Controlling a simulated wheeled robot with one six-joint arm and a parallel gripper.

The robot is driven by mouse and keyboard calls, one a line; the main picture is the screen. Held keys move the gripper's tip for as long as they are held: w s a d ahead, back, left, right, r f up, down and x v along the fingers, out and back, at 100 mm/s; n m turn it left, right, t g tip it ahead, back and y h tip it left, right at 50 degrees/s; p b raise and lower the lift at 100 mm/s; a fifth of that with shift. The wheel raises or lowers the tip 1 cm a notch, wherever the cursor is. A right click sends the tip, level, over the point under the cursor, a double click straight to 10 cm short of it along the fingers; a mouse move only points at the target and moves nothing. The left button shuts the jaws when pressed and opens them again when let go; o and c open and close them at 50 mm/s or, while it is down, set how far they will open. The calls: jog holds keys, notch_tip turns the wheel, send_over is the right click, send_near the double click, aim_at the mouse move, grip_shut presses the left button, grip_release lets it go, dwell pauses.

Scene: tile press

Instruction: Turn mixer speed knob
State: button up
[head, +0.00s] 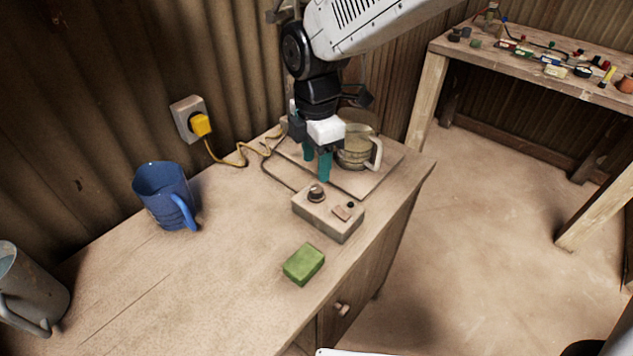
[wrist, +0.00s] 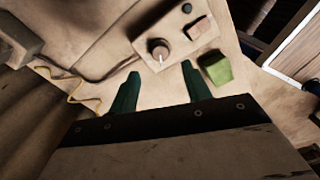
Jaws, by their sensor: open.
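The mixer speed knob (head: 316,192) is a small round dark-topped knob on a grey-beige control box (head: 328,222) on the wooden counter. In the wrist view the knob (wrist: 158,49) shows a light pointer mark, and the box (wrist: 190,45) also carries a rocker switch and a small dark button. My gripper (head: 318,168) is above the counter, just behind the box and apart from the knob. Its two teal fingers are open and empty; in the wrist view the gap between the fingers (wrist: 157,80) lies below the knob.
A green sponge (head: 303,264) lies in front of the box. A blue mug (head: 163,195) and a grey pitcher (head: 28,295) stand left. A yellow plug (head: 200,124) and cable run along the wall. The counter's middle is clear.

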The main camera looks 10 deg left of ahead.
aim_at(317, 188)
notch_tip(317, 188, down, 7)
jog(key=shift+r, duration=0.15)
jog(key=c, duration=1)
